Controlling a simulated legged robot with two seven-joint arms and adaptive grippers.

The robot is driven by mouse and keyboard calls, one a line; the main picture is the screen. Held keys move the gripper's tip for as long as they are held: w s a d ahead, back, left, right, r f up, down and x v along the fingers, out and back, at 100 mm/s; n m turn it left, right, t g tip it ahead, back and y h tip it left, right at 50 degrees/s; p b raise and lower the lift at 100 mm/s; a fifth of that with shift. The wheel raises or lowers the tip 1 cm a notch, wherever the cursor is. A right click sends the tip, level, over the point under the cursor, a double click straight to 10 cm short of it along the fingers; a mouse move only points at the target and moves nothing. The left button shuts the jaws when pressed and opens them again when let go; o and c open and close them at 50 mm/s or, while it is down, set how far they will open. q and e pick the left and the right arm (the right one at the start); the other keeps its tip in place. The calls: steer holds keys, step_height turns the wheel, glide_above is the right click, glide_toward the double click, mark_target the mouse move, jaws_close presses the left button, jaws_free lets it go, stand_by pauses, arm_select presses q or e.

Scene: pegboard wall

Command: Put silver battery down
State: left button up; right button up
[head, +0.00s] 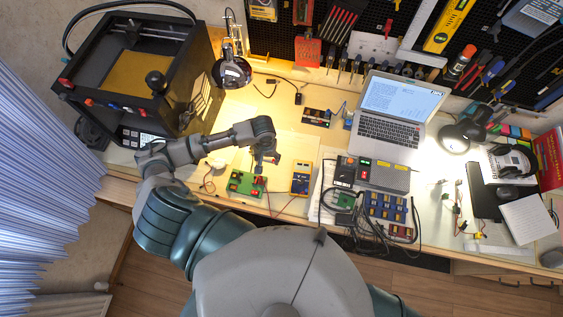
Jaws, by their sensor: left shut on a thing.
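My left gripper (264,160) hangs over the workbench, left of its middle. It is shut on the silver battery, which is too small and too covered by the fingers to make out. Below the gripper in the picture lies a green board (245,184) with red parts. A yellow multimeter (301,177) lies just right of it. I cannot tell how high the gripper is above the bench. My right gripper is not in view.
A black 3D printer (138,70) stands at the left. A laptop (392,118) is open at the back. A lit bare bench patch (290,118) is behind the gripper. Tools hang on the pegboard (375,20).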

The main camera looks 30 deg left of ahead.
mark_target(268, 169)
arm_select(q)
step_height(268, 169, down, 9)
steer(key=shift+r+b, duration=0.2)
steer(key=shift+b, duration=0.1)
steer(key=o, duration=1.2)
step_height(268, 169, up, 12)
steer(key=shift+a+r+p, duration=0.1)
steer(key=shift+p, duration=0.3)
steer(key=shift+o, duration=0.2)
